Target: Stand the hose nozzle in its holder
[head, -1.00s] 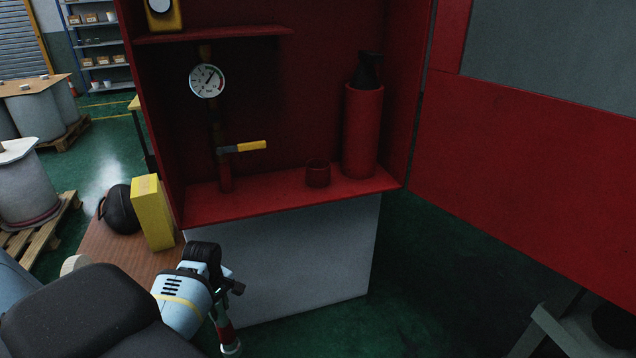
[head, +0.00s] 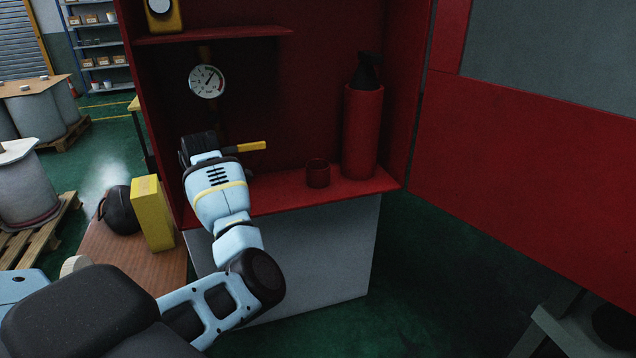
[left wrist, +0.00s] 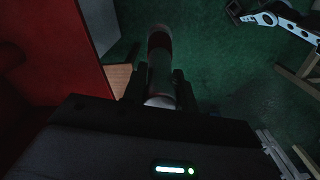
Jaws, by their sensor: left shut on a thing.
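The hose nozzle (left wrist: 160,72) shows in the left wrist view as a dim, dark and pale tube with a reddish band near its far end. My left gripper (left wrist: 157,86) is shut on it, one finger on each side. In the head view my left arm reaches to the red cabinet's left part, and its dark end (head: 199,147) covers part of the pipe there. The nozzle is hidden in that view. A small red round cup (head: 317,174), which looks like the holder, stands on the cabinet floor right of my arm.
A red extinguisher (head: 362,130) stands right of the cup. A gauge (head: 207,81) and yellow-handled valve (head: 250,146) are on the pipe. A shelf (head: 215,35) crosses above. A yellow box (head: 152,213) stands on a wooden table (head: 135,250). The open red door (head: 530,180) is right.

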